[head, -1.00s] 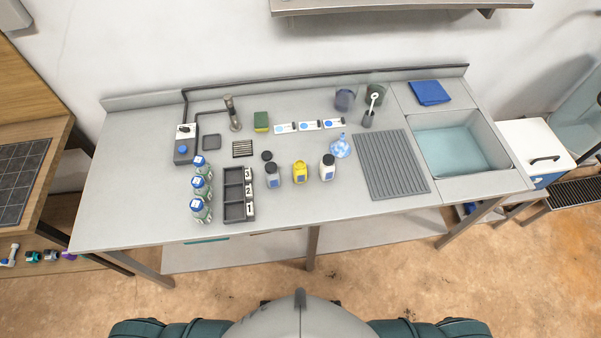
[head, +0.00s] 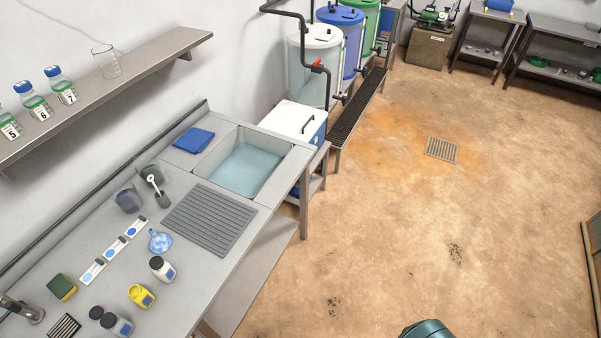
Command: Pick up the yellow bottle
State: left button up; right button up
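The yellow bottle (head: 141,296) stands on the grey worktop near its front edge, in the lower left of the head view. It has a blue label. A white bottle with a black cap (head: 162,269) stands just beyond it. A grey bottle (head: 118,325) stands on its nearer side, next to a black round cap (head: 96,312). Neither of my grippers is in view. Nothing covers the yellow bottle.
A ribbed drain mat (head: 209,220) and a sink (head: 245,168) take up the worktop's far end. A shelf (head: 110,85) with several numbered bottles overhangs the left. A white cool box (head: 293,121) stands past the sink. The floor on the right is open.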

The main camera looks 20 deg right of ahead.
aim_at(138, 294)
jog(key=z, duration=0.4)
jog(key=u, duration=1.4)
jog(key=k+l+u, duration=0.1)
jog(key=l, duration=0.35)
